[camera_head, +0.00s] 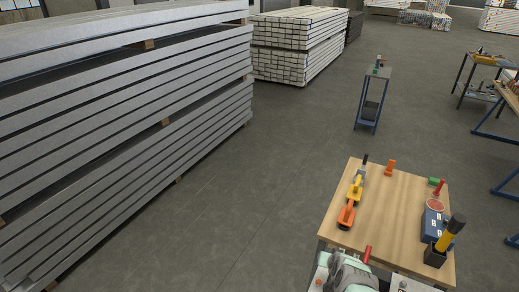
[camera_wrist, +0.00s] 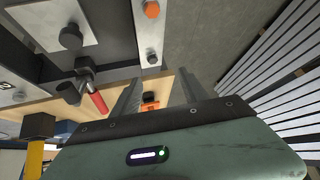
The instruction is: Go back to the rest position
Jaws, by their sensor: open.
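My gripper (camera_wrist: 158,88) shows in the wrist view with its two grey fingers spread apart and nothing between them. An orange item on the wooden table shows beyond the gap, apart from the fingers. In the head view, a pale green and grey part of my arm shows at the bottom edge, in front of the wooden table (camera_head: 385,215). The fingertips cannot be made out there.
The table holds an orange and yellow tool (camera_head: 349,205), a small orange piece (camera_head: 390,167), a blue box (camera_head: 431,226) and a black holder (camera_head: 435,256) with a yellow-handled tool. A red handle (camera_wrist: 97,102) is left of my fingers. Stacked grey boards (camera_head: 120,120) stand left; floor between is clear.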

